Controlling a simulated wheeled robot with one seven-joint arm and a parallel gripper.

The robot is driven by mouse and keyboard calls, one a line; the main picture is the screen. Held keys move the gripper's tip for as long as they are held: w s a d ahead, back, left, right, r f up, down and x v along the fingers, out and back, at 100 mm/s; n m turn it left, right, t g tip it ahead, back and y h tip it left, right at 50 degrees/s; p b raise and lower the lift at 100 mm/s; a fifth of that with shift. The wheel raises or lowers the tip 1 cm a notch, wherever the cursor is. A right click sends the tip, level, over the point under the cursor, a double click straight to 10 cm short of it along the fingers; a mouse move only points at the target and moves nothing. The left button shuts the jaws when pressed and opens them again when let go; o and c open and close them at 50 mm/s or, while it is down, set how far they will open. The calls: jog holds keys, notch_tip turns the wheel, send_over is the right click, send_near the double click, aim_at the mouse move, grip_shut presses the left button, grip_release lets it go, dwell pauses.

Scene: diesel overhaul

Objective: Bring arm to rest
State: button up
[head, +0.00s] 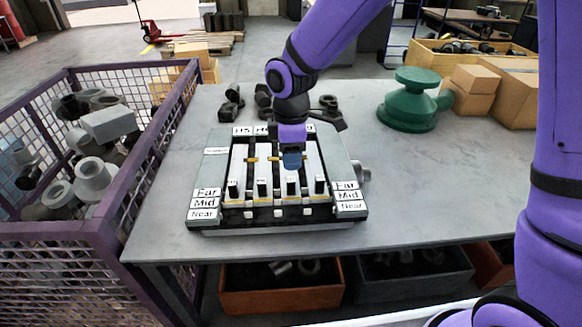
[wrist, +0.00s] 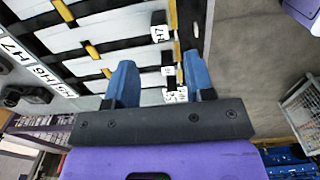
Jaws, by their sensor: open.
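My gripper (head: 291,160) hangs from my purple arm over the right part of a labelled fixture (head: 207,170) on the grey table. Its blue fingers point down. In the wrist view my gripper (wrist: 150,85) shows two blue fingers spread apart, with nothing clearly held between them. The fixture has pale lanes with dark blocks, yellow strips and labels Far, Mid and Near on both sides. In the wrist view the fixture (wrist: 100,15) lies beyond the fingers. Whether the fingertips touch it I cannot tell. The fixture's far edge is partly hidden by my arm.
A purple mesh bin (head: 110,235) of metal parts stands left of the table (head: 420,190). Dark parts (head: 230,103) lie behind the fixture. A green housing (head: 408,105) and cardboard boxes (head: 510,90) stand at the back right. The table's right front is clear.

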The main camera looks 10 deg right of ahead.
jog(key=shift+r, duration=0.5)
jog(key=shift+r, duration=0.1)
jog(key=s+d+r+m+t, duration=0.2)
jog(key=d+r+m, duration=0.2)
jog(key=d+r, duration=0.45)
jog(key=s+d+r+m+t, duration=0.1)
jog(key=s+d+r+m, duration=0.4)
jog(key=s+d, duration=0.3)
jog(key=s+d+r+m+t, duration=0.2)
jog(key=s+d+r+m, duration=0.4)
jog(key=s, duration=0.5)
jog(key=d+m, duration=0.2)
jog(key=shift+s+r+m, duration=0.3)
jog(key=shift+s, duration=0.1)
